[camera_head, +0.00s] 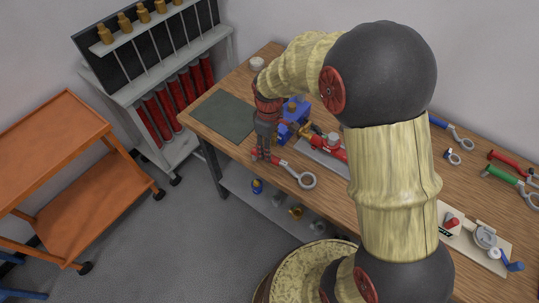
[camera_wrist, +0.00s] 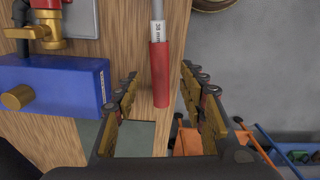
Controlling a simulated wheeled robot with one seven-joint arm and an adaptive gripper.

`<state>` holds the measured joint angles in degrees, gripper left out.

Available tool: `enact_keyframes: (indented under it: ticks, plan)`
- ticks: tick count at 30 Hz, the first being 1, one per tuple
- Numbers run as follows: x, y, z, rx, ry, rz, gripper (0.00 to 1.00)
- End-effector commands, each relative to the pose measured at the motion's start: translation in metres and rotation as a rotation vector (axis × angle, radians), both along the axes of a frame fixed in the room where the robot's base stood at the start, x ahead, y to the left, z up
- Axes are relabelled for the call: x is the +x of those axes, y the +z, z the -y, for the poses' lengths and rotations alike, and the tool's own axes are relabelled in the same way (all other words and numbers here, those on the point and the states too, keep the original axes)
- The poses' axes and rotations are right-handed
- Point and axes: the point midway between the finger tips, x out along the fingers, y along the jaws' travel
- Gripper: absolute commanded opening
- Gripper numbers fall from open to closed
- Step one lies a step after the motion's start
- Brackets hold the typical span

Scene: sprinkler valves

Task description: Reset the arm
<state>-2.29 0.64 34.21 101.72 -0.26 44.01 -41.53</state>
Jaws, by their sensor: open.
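My gripper (camera_head: 263,157) hangs fingers-down at the front edge of the wooden workbench (camera_head: 235,88). It is open. A red-handled wrench with a grey ring head (camera_head: 307,180) lies by the fingertips at the bench edge. In the wrist view, its red handle (camera_wrist: 160,75) shows between the two open fingers, apart from both; I cannot tell how far below them it is. Behind the gripper is a blue block (camera_head: 297,110) with a brass knob, also in the wrist view (camera_wrist: 60,82). My arm hides part of the bench.
A red and brass valve assembly (camera_head: 328,143) sits right of the blue block. A green mat (camera_head: 224,115) covers the bench's left end. Green-handled (camera_head: 503,174) and red-handled (camera_head: 505,160) wrenches lie at right. An orange cart (camera_head: 55,130) and a rack with red cylinders (camera_head: 150,118) stand left.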

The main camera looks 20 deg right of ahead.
Motion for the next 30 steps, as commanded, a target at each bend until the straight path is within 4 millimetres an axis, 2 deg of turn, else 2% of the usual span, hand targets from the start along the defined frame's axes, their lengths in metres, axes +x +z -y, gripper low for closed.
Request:
enact_keyframes:
  ticks: [3,10,20,25,28,30]
  plan:
    - [0.001,0.023,0.0,0.001,0.0,0.004,0.41]
    - [0.001,0.049,0.0,0.0,0.0,0.001,0.41]
    - [0.001,0.053,0.0,0.0,-0.007,0.0,0.41]
    - [-0.001,0.052,0.0,-0.001,-0.099,-0.004,0.41]
    - [-0.021,0.043,0.001,-0.007,-0.201,-0.039,0.41]
    - [-0.037,0.048,0.001,-0.011,-0.284,-0.045,0.41]
